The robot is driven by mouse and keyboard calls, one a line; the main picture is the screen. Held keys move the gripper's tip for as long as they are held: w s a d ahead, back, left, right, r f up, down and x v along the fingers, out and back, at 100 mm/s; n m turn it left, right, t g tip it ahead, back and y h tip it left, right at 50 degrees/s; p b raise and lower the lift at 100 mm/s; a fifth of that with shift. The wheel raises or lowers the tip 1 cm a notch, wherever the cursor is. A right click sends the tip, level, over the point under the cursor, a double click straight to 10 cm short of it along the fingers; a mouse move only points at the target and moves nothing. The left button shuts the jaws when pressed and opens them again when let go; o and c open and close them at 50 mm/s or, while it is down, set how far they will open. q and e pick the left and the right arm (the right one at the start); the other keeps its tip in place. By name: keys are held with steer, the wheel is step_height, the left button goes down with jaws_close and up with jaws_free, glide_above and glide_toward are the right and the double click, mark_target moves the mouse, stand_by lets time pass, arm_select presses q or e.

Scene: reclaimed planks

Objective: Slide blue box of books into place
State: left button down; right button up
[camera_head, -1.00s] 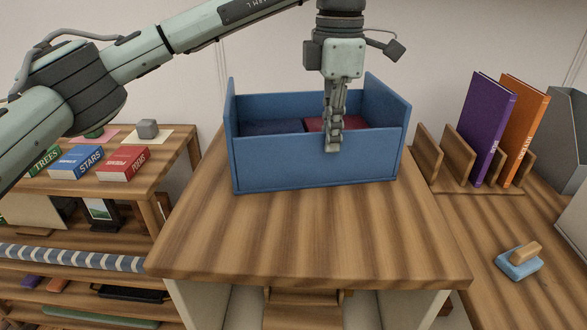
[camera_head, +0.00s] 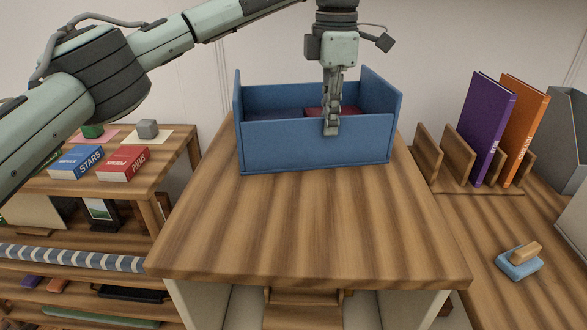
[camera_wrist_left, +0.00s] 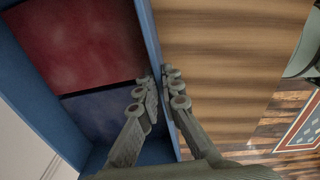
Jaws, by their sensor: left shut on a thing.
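The blue box (camera_head: 290,145) stands upright at the back of the wooden tabletop (camera_head: 310,225). A dark blue book (camera_head: 275,115) and a red book (camera_head: 345,111) lie inside it, partly hidden by its front wall. My left gripper (camera_head: 331,130) points down at the front wall, right of its middle. In the left wrist view, its fingers (camera_wrist_left: 163,98) straddle the box wall (camera_wrist_left: 151,45) and are shut on it. The red book (camera_wrist_left: 75,40) and blue book (camera_wrist_left: 108,112) show inside the box there. My right gripper is in neither view.
A lower shelf at left holds a blue STARS book (camera_head: 76,161), a red POEMS book (camera_head: 123,162) and a grey block (camera_head: 147,129). At right, a wooden rack (camera_head: 458,155) holds a purple book (camera_head: 487,130) and an orange book (camera_head: 523,130). The tabletop's front is clear.

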arm_select(q)
steer(key=shift+w+r, duration=0.1)
steer(key=shift+w, duration=1.85)
steer(key=c, duration=1.4)
jaws_free()
step_height(320, 180, up, 7)
steer(key=shift+o, duration=0.2)
steer(key=o, duration=0.5)
